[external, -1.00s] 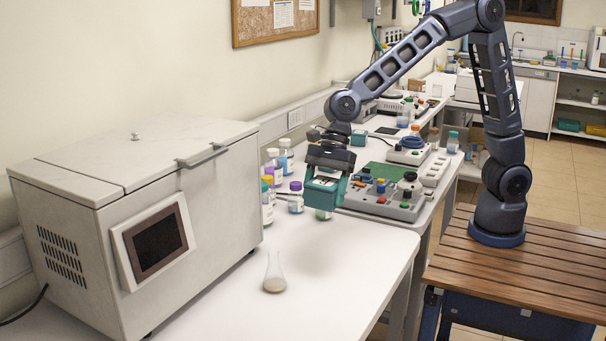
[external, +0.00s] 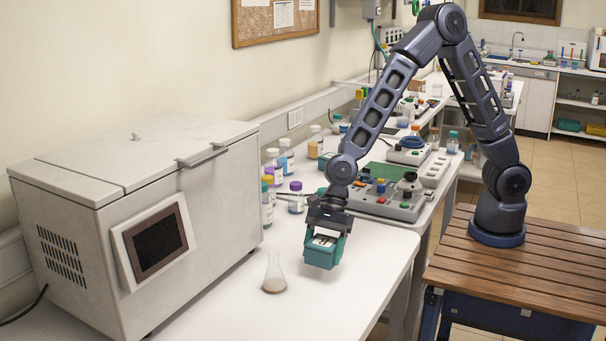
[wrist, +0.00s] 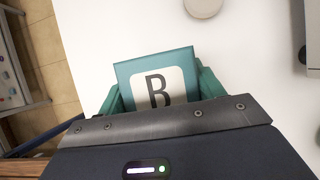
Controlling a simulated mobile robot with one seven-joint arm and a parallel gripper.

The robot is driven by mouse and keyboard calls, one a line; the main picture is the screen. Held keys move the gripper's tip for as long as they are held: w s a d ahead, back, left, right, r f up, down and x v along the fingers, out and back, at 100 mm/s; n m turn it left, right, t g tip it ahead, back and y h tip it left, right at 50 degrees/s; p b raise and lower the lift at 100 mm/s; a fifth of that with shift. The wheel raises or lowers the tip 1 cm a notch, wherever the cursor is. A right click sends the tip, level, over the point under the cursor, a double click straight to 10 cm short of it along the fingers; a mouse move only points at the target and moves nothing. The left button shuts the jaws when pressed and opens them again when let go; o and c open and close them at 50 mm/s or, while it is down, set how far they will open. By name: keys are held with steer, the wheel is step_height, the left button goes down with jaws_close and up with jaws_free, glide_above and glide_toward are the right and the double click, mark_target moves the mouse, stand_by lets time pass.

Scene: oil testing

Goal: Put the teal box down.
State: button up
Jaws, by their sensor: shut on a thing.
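The teal box (external: 322,252) has a white label, and the wrist view shows a black letter B on the teal box's face (wrist: 155,75). My gripper (external: 325,240) is shut on it, with a teal finger on each side of the box in the wrist view. The box hangs at or just above the white table (external: 350,305), near its right edge. I cannot tell whether its underside touches the table.
A glass flask (external: 274,273) with pale contents stands left of the box. A large grey machine (external: 140,220) fills the left. Several capped bottles (external: 287,157) stand behind, and a control panel (external: 390,200) is at the back right. The front of the table is clear.

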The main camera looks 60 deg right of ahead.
mark_target(322, 262)
steer(key=shift+f, duration=1.85)
steer(key=shift+f, duration=0.2)
steer(key=o, duration=1)
steer(key=shift+o, duration=0.2)
steer(key=shift+r, duration=0.1)
